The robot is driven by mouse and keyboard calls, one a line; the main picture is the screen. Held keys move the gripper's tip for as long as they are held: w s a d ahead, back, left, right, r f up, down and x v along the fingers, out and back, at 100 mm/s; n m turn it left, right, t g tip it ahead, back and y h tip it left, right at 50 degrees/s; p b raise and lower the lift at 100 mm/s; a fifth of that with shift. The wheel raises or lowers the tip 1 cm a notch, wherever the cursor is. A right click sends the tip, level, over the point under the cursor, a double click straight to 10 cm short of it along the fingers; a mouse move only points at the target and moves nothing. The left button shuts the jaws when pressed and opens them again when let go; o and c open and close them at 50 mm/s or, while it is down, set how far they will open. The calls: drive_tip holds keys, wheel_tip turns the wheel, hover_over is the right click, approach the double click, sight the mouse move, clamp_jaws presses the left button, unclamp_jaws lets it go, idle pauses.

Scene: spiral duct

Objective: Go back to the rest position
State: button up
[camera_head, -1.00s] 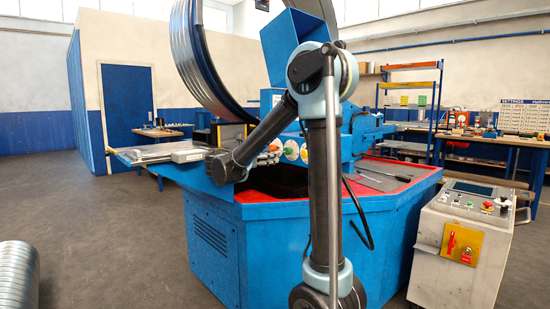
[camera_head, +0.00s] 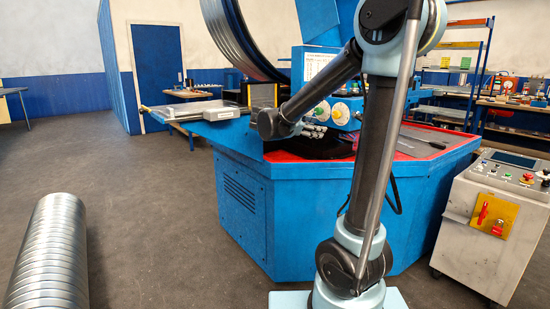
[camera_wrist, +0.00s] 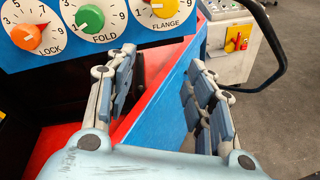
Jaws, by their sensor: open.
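My gripper (camera_wrist: 163,75) is open and empty; its two fingers stand wide apart in the wrist view. Between them I see the red rim and blue side of the machine. In the head view my gripper (camera_head: 313,131) is small, in front of the blue duct machine (camera_head: 245,205), below its dial panel. The wrist view shows the orange LOCK dial (camera_wrist: 27,37), the green FOLD dial (camera_wrist: 89,19) and the yellow FLANGE dial (camera_wrist: 164,7) above the fingers. The fingers look apart from the dials.
A control cabinet (camera_head: 487,232) stands right of the machine. A spiral duct (camera_head: 50,255) lies on the floor at lower left. Work tables and shelves stand behind. The floor between duct and machine is clear. A black hose (camera_wrist: 266,50) curves at upper right in the wrist view.

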drive_tip(key=s+d+f+m+g+y, duration=0.2)
drive_tip(key=s+d+f+m+y, duration=0.15)
drive_tip(key=s+d+f, duration=0.35)
drive_tip(key=s+d+f+m+g+y, duration=0.2)
drive_tip(key=s+f+m, duration=0.3)
drive_tip(key=s, duration=0.5)
drive_tip(key=s+a+f+m+g+y, duration=0.1)
drive_tip(key=s+a+f+m+y, duration=0.2)
drive_tip(key=s+f+m, duration=0.2)
drive_tip(key=s+a+f+m+y, duration=0.3)
drive_tip(key=s+f+m, duration=0.3)
drive_tip(key=s, duration=0.5)
wheel_tip(320, 180, down, 2)
drive_tip(key=shift+a+f+g+y, duration=0.1)
drive_tip(key=shift+a+g+y, duration=0.3)
drive_tip(key=shift+y, duration=0.25)
drive_tip(key=shift+w+f, duration=0.15)
drive_tip(key=shift+w, duration=0.25)
